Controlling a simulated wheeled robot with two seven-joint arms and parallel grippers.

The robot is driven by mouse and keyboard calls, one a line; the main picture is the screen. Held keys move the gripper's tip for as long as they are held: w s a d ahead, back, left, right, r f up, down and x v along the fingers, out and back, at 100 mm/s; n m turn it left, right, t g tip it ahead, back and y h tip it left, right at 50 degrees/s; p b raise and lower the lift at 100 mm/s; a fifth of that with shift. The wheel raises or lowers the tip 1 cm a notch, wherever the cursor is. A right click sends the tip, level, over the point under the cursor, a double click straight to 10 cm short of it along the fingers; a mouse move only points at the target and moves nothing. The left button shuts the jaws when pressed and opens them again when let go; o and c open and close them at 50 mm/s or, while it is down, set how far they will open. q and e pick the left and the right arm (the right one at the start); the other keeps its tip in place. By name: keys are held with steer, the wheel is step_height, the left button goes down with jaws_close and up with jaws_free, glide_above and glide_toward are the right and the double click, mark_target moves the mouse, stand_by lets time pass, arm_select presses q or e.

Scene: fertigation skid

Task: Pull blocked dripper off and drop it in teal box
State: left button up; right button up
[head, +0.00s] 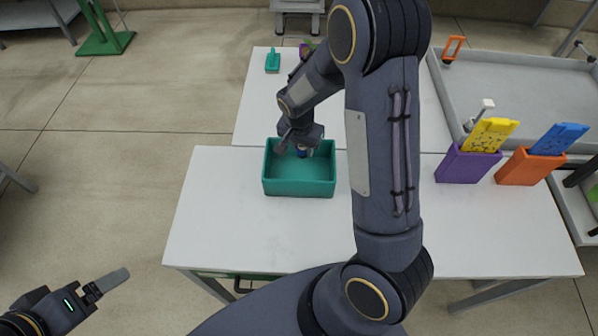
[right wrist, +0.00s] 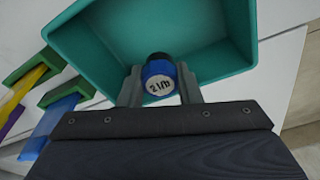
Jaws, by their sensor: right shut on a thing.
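The teal box (head: 300,189) stands open on the near white table, and its inside wall (right wrist: 105,45) fills much of the right wrist view. My right gripper (head: 302,147) is at the box's far side, over its opening. It is shut on a round blue dripper (right wrist: 158,70) with a black part and a pale face marked "2 l/h". The dripper is between the two fingers, and the box interior shows behind it.
A purple holder (head: 466,166) with a yellow card and an orange holder (head: 528,169) with a blue card stand on the right. A small teal item (head: 272,61) lies on the far table. A grey tray (head: 520,75) is at upper right. The near table's left part is clear.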

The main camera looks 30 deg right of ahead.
steer(key=shift+f, duration=0.55)
steer(key=o, duration=1.2)
steer(key=shift+c, duration=0.2)
steer(key=shift+r, duration=0.1)
steer(key=r, duration=0.5)
steer(key=a+r+b, duration=0.1)
steer(key=r, duration=0.1)
steer(key=shift+s+r, duration=0.15)
steer(key=shift+s, duration=0.2)
steer(key=shift+r, duration=0.2)
